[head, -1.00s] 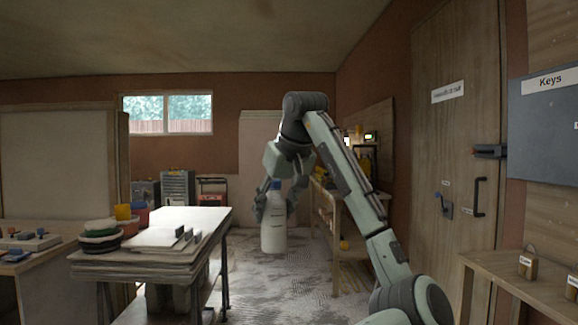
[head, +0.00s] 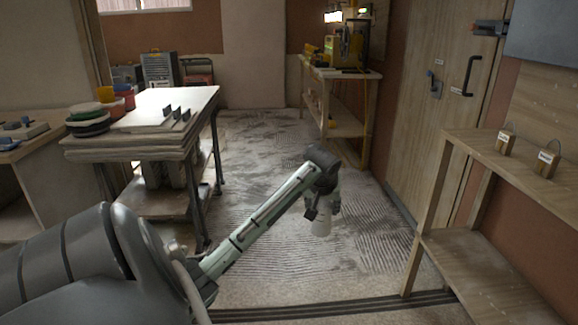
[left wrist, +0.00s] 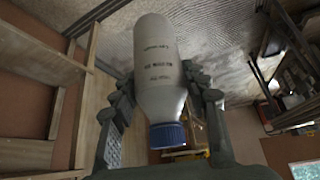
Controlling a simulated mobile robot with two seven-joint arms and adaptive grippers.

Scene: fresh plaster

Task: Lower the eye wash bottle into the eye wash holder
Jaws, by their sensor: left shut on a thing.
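My left gripper (head: 322,200) is shut on the eye wash bottle (head: 321,227), out over the floor in the middle of the head view. In the left wrist view the bottle (left wrist: 158,65) is white with dark print and a blue cap (left wrist: 167,135). The fingers of my left gripper (left wrist: 160,88) press on both sides of its body. In the head view my gripper and wrist hide its upper part. I cannot make out the eye wash holder in either view. My right gripper is not in view.
A low wooden shelf (head: 470,160) with two padlocks (head: 505,143) is at right, near a wooden door (head: 440,110). A cluttered bench (head: 345,75) stands at the back. The ridged floor (head: 260,150) between is clear.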

